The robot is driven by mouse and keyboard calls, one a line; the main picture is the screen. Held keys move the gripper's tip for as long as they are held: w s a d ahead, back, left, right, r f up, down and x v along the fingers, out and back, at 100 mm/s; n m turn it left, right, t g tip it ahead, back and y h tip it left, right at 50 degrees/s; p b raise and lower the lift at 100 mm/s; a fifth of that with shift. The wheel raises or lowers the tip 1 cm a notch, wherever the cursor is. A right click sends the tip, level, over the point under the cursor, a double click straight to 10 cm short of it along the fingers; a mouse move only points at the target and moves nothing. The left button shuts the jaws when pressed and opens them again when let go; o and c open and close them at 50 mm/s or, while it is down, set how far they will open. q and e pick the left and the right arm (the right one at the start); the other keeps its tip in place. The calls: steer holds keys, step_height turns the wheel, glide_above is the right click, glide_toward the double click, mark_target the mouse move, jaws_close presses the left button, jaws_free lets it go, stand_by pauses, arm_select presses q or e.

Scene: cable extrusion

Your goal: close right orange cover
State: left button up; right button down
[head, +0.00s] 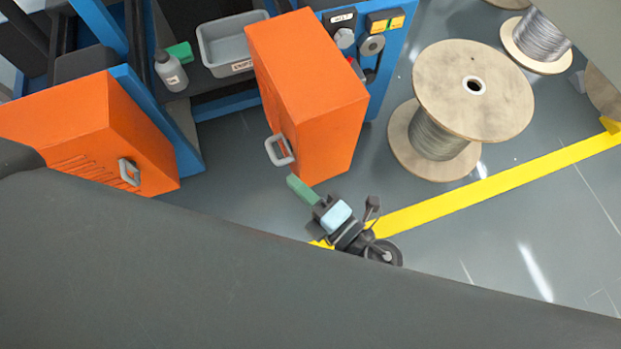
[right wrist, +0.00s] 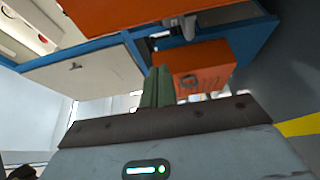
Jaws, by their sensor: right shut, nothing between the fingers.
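The right orange cover (head: 305,85) stands at the top middle of the head view, with a grey handle (head: 280,150) low on its left side. My right gripper (head: 299,189) is shut and empty, its green fingers just below that handle and apart from it. The shut fingers (right wrist: 158,86) also show in the right wrist view. There, one orange cover (right wrist: 120,14) is at the top and another orange cover (right wrist: 212,62) is behind the fingers; I cannot tell which is the right one. My left gripper is not in view.
The left orange cover (head: 85,130) has its own handle (head: 130,172). Between the covers, a grey bin (head: 228,45) and a bottle (head: 171,72) sit on a dark shelf. A large wooden spool (head: 473,85) stands right of the right cover. Grey floor lies between them.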

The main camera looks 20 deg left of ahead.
mark_target(299, 159)
steer(key=shift+w+a+b, duration=0.2)
steer(key=shift+w+a, duration=0.1)
steer(key=shift+w, duration=0.65)
steer(key=shift+w+a+b, duration=0.25)
steer(key=shift+w+a, duration=0.1)
steer(key=shift+w, duration=0.55)
steer(key=shift+w+a+b, duration=0.2)
steer(key=shift+w+a, duration=0.1)
steer(key=shift+w, duration=0.65)
steer(key=shift+d, duration=0.1)
